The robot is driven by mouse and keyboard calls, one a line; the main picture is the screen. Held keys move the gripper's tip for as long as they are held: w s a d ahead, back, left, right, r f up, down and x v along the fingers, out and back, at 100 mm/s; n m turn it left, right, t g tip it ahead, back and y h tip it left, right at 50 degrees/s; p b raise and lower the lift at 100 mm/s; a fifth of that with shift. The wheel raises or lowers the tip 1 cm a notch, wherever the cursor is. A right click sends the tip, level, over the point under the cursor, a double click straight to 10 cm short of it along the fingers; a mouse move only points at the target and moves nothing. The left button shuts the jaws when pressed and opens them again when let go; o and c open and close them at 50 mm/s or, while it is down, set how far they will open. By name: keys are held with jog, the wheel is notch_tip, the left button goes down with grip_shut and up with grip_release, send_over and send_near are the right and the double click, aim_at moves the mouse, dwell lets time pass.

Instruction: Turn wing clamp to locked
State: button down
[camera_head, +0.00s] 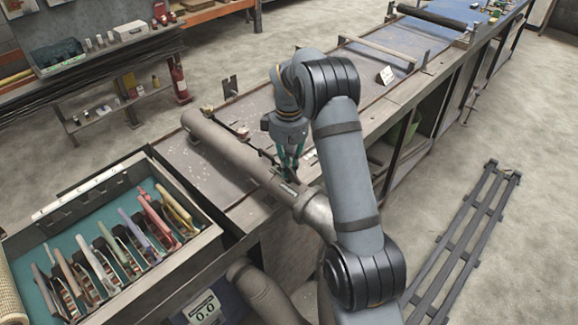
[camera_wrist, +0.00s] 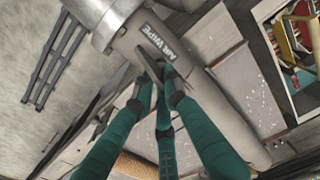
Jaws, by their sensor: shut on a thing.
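A long grey tube (camera_head: 235,150) lies across the bench, with a wider metal collar (camera_head: 313,212) at its near end. In the wrist view the tube (camera_wrist: 222,112) carries the words "AIR WIPE". The wing clamp (camera_wrist: 148,62) is a small dark piece at the tube's side, mostly hidden by my fingers. My gripper (camera_head: 289,168) points down beside the tube. In the wrist view my gripper (camera_wrist: 157,78) has its green fingers closed together on the wing clamp. I cannot tell the clamp's exact angle.
A tray (camera_head: 175,262) of several colored-handled tools stands at the left. The bench (camera_head: 200,160) runs to the back right, with a black roller (camera_head: 432,16) at its far end. A dark slatted frame (camera_head: 465,235) lies on the floor at the right.

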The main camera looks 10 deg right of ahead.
jog(key=shift+w+n, duration=0.1)
jog(key=shift+n, duration=0.2)
jog(key=c, duration=1.8)
grip_release()
jog(key=shift+o, duration=0.2)
jog(key=shift+r, duration=0.1)
notch_tip(320, 180, up, 12)
jog(key=shift+f, duration=0.2)
